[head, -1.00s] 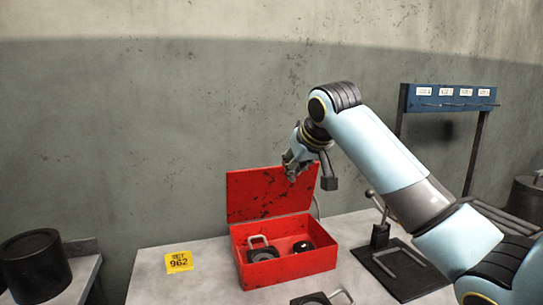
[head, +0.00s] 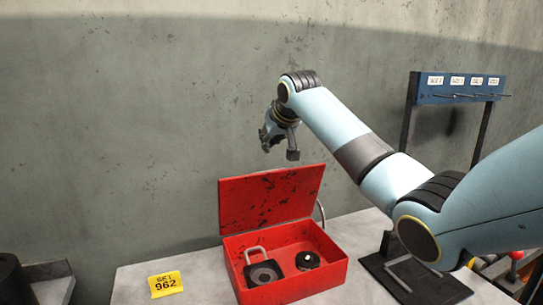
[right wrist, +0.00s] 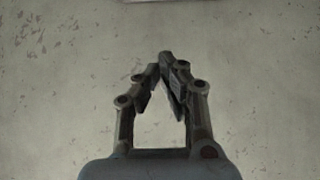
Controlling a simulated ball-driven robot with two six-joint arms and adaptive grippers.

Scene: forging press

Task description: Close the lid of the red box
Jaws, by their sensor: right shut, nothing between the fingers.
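The red box (head: 300,287) stands on the light table with its lid (head: 270,199) raised at the back, leaning up near the wall. Inside lie a dark square block with a light handle (head: 262,270) and a round black piece (head: 307,260). My right gripper (head: 266,146) is above and behind the raised lid, apart from it. In the right wrist view its fingers (right wrist: 165,65) meet at the tips with nothing between them, against a plain grey surface. My left gripper is in neither view.
A yellow sign reading 962 (head: 166,284) lies on the table (head: 205,270) left of the box. A black plate with a fixture (head: 415,280) is to the right. A blue rack (head: 455,90) stands behind it. A dark cylinder (head: 12,280) is at the far left.

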